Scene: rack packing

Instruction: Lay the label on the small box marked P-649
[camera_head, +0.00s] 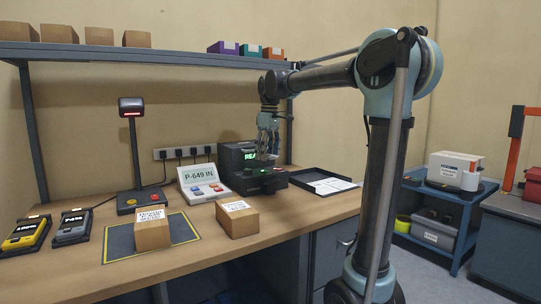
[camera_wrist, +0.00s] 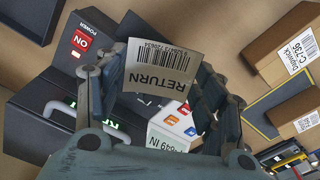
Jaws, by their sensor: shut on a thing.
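My gripper (camera_head: 268,148) is at the dark printer, above the bench. In the wrist view its fingers are closed on a white label (camera_wrist: 158,72) printed RETURN with a barcode. Two small cardboard boxes stand on the bench. One box (camera_head: 152,234) is on the dark mat; its print is too small to read, and it is partly cut off in the wrist view (camera_wrist: 293,113). The other box (camera_head: 237,222) stands right of the mat; in the wrist view (camera_wrist: 268,52) its sticker reads C-736. I cannot read P-649 on either box.
A sign panel (camera_head: 202,184) reads P-649 IN beside the printer (camera_head: 234,161). A scanner stand (camera_head: 134,160) is behind the yellow-edged mat (camera_head: 118,243). Two handheld devices (camera_head: 25,234) lie at left. A black tray (camera_head: 313,177) with papers is at right. The front bench edge is clear.

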